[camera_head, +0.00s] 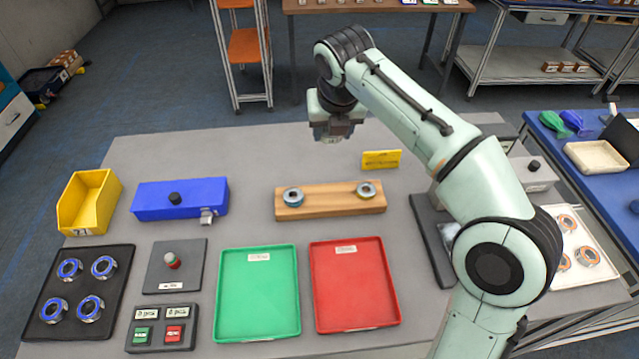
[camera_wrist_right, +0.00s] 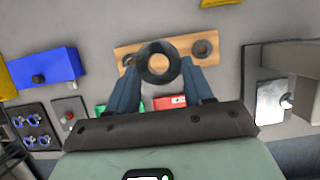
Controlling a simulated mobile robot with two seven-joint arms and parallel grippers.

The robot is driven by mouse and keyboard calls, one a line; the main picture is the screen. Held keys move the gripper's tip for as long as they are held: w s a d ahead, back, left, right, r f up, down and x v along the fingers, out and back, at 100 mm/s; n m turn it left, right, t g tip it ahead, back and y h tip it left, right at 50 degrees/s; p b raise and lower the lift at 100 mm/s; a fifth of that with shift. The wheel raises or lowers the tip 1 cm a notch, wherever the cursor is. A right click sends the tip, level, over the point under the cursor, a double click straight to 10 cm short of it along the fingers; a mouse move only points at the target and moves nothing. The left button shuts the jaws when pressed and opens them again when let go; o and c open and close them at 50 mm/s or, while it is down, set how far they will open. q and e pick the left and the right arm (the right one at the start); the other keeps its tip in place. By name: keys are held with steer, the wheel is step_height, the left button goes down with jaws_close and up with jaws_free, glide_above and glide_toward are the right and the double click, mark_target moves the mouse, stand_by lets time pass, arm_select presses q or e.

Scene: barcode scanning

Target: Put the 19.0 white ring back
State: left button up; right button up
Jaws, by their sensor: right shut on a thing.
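My right gripper (camera_head: 332,134) is raised above the table, behind the wooden block, in the head view. In the right wrist view its two fingers (camera_wrist_right: 160,78) are shut on a ring (camera_wrist_right: 146,72) that looks dark grey there. Its size marking cannot be read. A white tray (camera_head: 610,278) at the right holds several orange-toned rings, partly hidden by my right arm. My left gripper is not in view.
A black tray (camera_head: 78,292) with several blue rings lies at the left. A green tray (camera_head: 258,292) and a red tray (camera_head: 353,284) lie in front. A blue box (camera_head: 181,199), yellow bin (camera_head: 88,202) and yellow sign (camera_head: 381,160) stand on the table.

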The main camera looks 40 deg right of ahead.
steer(key=b, duration=0.4)
glide_above(330, 198)
steer(key=s, duration=0.1)
steer(key=f, duration=1.4)
steer(key=shift+s+a+f, duration=0.1)
steer(key=shift+s+a, duration=0.05)
steer(key=shift+a, duration=0.15)
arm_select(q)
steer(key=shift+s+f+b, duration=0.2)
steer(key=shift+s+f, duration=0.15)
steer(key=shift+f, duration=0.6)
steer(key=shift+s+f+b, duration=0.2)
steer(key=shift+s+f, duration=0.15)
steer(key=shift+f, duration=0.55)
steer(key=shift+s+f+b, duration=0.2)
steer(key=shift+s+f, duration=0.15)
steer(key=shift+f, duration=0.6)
arm_select(e)
steer(key=shift+f, duration=2.55)
steer(key=shift+f, duration=0.1)
steer(key=o, duration=1.3)
arm_select(q)
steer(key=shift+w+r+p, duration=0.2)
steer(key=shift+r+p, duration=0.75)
steer(key=shift+p, duration=0.05)
arm_select(e)
steer(key=v, duration=1.2)
